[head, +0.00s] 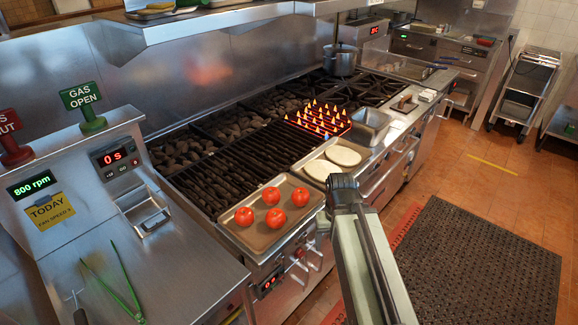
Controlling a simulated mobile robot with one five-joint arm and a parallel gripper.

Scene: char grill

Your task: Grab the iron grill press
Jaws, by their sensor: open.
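A small dark object with a brownish top, which looks like the iron grill press (404,104), sits on the steel front ledge of the grill, right of a steel pan. It is small in the head view and its handle is hard to make out. My arm rises from the lower right and ends in a dark joint in front of the ledge, well short of the press. The jaws of my gripper cannot be made out. Nothing stands between the press and the open aisle in front of it.
A tray (243,231) with several tomatoes and two pale flat rounds (343,156) lie along the front ledge. Small flames (318,119) rise from the grate. A steel pan (370,121) stands left of the press. A dark mat (480,265) covers the clear floor.

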